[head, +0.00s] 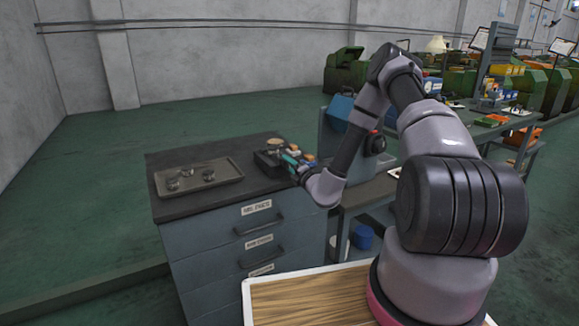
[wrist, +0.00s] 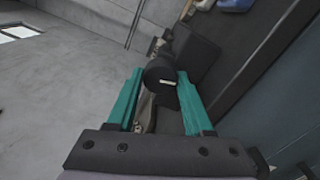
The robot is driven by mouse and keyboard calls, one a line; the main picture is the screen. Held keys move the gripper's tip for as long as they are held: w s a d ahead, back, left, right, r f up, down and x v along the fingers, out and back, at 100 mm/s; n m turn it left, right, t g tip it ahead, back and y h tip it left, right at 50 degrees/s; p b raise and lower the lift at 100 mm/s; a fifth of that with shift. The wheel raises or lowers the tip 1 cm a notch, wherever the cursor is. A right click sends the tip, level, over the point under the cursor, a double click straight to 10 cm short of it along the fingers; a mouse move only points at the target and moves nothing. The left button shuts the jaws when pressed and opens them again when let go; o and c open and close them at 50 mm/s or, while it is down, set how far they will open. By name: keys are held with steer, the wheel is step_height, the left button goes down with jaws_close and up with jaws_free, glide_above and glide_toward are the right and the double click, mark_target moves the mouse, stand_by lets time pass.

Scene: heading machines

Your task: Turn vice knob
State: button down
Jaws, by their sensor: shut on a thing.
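A dark vice (head: 268,163) sits on the top of the grey drawer cabinet, near its right side. In the wrist view, its black round knob (wrist: 161,72) with a small pale mark is between the teal fingertips. My gripper (wrist: 160,82) is shut on this knob, one finger on each side. In the head view, my gripper (head: 290,158) reaches the vice from the right, and the knob is hidden or too small to make out. The knob's turn angle cannot be told.
A metal tray (head: 198,178) with several small round metal parts lies on the left of the cabinet top (head: 160,158). Small coloured things stand close behind my gripper. A workbench with a blue-grey machine (head: 338,108) is to the right. The green floor at the left is clear.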

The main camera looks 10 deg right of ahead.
steer(key=shift+m, duration=1.6)
steer(key=shift+c, duration=1.4)
jaws_free()
steer(key=shift+s, duration=0.1)
steer(key=v, duration=1)
steer(key=shift+s+d, duration=0.15)
steer(key=shift+s, duration=0.2)
steer(key=shift+r, duration=0.1)
